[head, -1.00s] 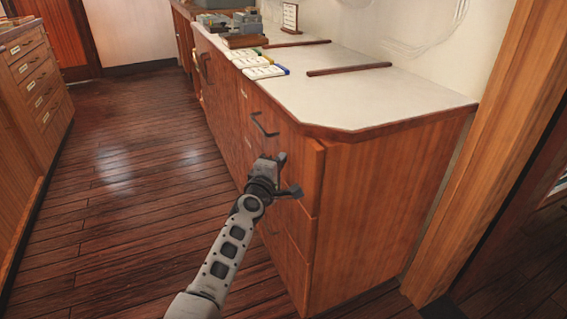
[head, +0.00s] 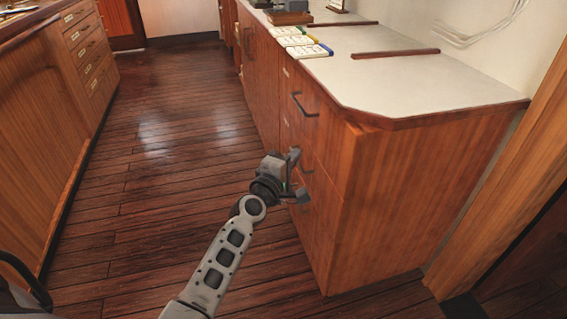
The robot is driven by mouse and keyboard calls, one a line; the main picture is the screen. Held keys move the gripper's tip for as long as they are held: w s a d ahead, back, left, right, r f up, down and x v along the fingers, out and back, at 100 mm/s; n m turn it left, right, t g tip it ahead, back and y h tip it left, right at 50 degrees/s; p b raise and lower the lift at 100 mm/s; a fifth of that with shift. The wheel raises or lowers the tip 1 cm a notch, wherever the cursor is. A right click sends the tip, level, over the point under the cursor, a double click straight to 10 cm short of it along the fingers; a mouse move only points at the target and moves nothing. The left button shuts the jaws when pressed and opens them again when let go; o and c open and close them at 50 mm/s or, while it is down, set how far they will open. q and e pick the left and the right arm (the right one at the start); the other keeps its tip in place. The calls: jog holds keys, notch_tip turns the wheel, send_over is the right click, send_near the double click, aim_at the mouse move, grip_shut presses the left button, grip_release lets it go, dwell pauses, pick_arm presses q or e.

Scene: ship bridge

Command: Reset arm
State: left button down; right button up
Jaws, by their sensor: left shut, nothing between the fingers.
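My left gripper (head: 298,176) is in the middle of the head view, its arm coming up from the bottom edge. It is shut with nothing held. It is in front of the wooden drawer cabinet (head: 400,205), below the top drawer's dark handle (head: 303,106) and overlapping a lower handle (head: 307,162) in the picture. I cannot tell whether it touches the cabinet front. The top drawer front (head: 325,135) seems to stand slightly proud of the cabinet. My right gripper is not in view.
The white countertop (head: 420,85) carries wooden strips (head: 395,53) and small white-and-coloured items (head: 303,50) at its far end. Another drawer cabinet (head: 40,120) stands at the left. The dark plank floor (head: 165,150) between them is clear. A wooden post (head: 500,215) is at the right.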

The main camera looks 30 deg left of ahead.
pick_arm(q)
jog(key=s+d+m+g+h+p, duration=0.1)
jog(key=s+d+m+g+p, duration=0.2)
jog(key=s+m, duration=0.6)
jog(key=s+d+m+g+h+p, duration=0.2)
jog(key=s+d+m+p, duration=0.6)
jog(key=s, duration=1.1)
jog(key=m+g, duration=0.2)
jog(key=shift+s+f+m, duration=0.15)
jog(key=shift+s+m, duration=0.1)
jog(key=shift+m, duration=0.05)
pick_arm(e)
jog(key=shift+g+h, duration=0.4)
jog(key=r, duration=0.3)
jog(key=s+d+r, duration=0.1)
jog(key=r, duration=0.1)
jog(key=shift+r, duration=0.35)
